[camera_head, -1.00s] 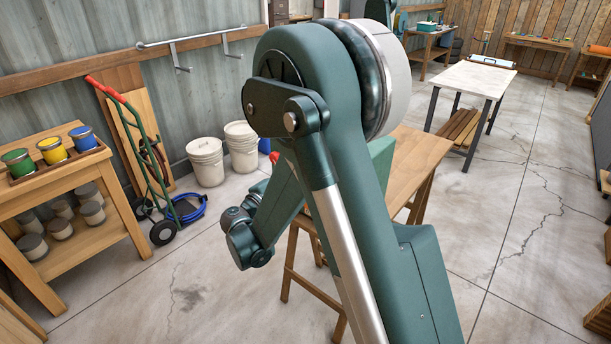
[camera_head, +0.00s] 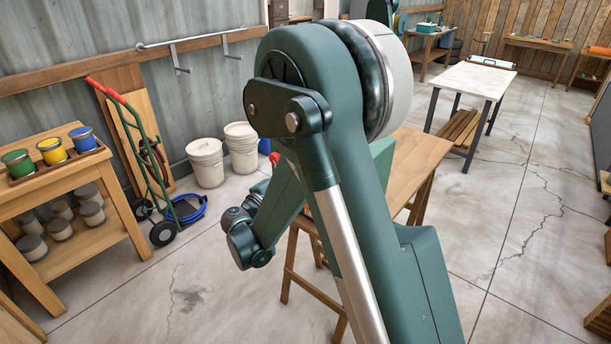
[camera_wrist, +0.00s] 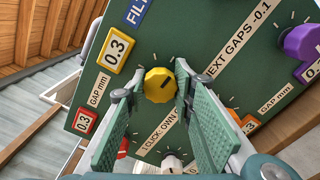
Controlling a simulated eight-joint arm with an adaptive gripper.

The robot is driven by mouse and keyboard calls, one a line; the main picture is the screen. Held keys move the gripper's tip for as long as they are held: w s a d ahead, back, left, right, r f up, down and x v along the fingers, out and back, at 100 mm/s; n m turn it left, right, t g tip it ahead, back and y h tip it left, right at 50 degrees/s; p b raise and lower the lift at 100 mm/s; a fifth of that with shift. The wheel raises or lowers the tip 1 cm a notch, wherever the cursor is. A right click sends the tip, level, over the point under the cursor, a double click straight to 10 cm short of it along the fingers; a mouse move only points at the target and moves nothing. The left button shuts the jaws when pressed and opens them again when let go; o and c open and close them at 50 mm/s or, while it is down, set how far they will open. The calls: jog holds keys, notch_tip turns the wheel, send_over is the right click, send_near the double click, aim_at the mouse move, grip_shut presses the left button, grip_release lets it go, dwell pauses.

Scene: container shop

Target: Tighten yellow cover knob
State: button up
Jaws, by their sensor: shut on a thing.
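The yellow knob (camera_wrist: 159,86) is on a dark green panel (camera_wrist: 225,30) in the wrist view. In the head view my arm hides the knob and the gripper.
A purple knob (camera_wrist: 303,40) stands at the right of the panel, and a white knob (camera_wrist: 172,163) sits low between the fingers. In the head view, a wooden workbench (camera_head: 425,155) stands behind my arm.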

jog(key=m+b, duration=0.1)
jog(key=m, duration=0.3)
jog(key=shift+f, duration=0.1)
jog(key=shift+m+b, duration=0.35)
jog(key=shift+m, duration=1.85)
jog(key=o, duration=0.9)
jog(key=shift+s+a, duration=0.1)
jog(key=shift+v, duration=5.9)
